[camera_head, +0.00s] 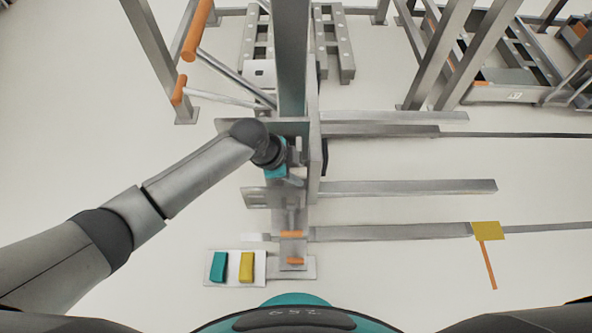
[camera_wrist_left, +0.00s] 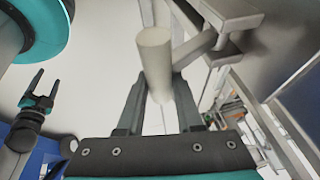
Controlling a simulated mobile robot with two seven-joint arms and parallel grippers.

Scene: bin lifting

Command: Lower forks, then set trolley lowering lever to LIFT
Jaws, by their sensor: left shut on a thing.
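The trolley's grey mast (camera_head: 291,60) stands upright in the head view. Two flat grey forks, a near one (camera_head: 410,188) and a far one (camera_head: 395,117), reach right from it, low over the floor. My left gripper (camera_head: 288,178) is at the near side of the mast. In the left wrist view my left gripper (camera_wrist_left: 158,98) is shut on a pale cylindrical lever handle (camera_wrist_left: 154,50), between its fingers. A bracket joins the handle to the trolley. The lever's setting cannot be read. My right gripper (camera_wrist_left: 46,84) shows open and empty in the left wrist view.
A small white plate with a teal block (camera_head: 218,266) and a yellow block (camera_head: 246,267) lies near my base. Orange-gripped bars (camera_head: 196,30) stand upper left. A metal frame (camera_head: 450,50) stands upper right. A yellow tag (camera_head: 486,231) lies right. Open floor lies between.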

